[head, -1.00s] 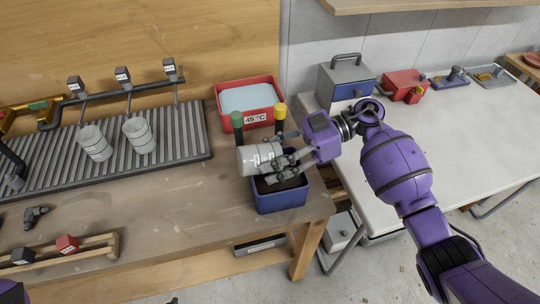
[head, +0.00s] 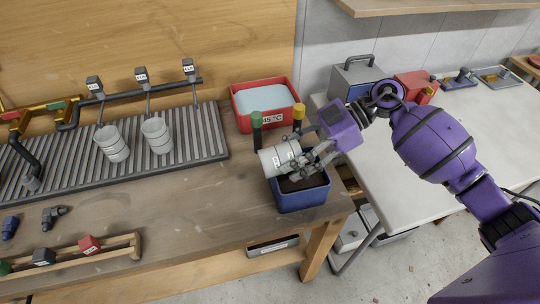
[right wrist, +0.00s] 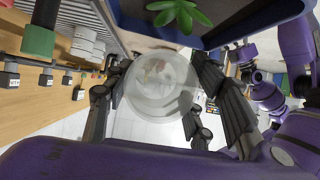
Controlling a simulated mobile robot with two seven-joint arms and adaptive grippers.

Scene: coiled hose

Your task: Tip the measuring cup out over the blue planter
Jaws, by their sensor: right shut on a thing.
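The measuring cup (head: 277,159) is a pale grey cup with marks on its side. It lies tilted over the blue planter (head: 302,202), its left end slightly lower than its right. My right gripper (head: 300,165) is shut on the cup from the right. In the right wrist view the translucent cup (right wrist: 155,85) sits between the fingers (right wrist: 150,105). The planter's dark wall (right wrist: 225,25) and green leaves show at the top there. Dark soil shows in the planter in the head view. Whether anything pours out is not clear. My left gripper is out of view.
A red tub (head: 243,112) marked 45 °C stands behind the planter, with green-topped (head: 257,122) and yellow-topped (head: 299,115) posts close by. Two similar cups (head: 112,144) (head: 156,136) stand on the ribbed drain board (head: 205,140). The wooden table's front middle is mostly clear.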

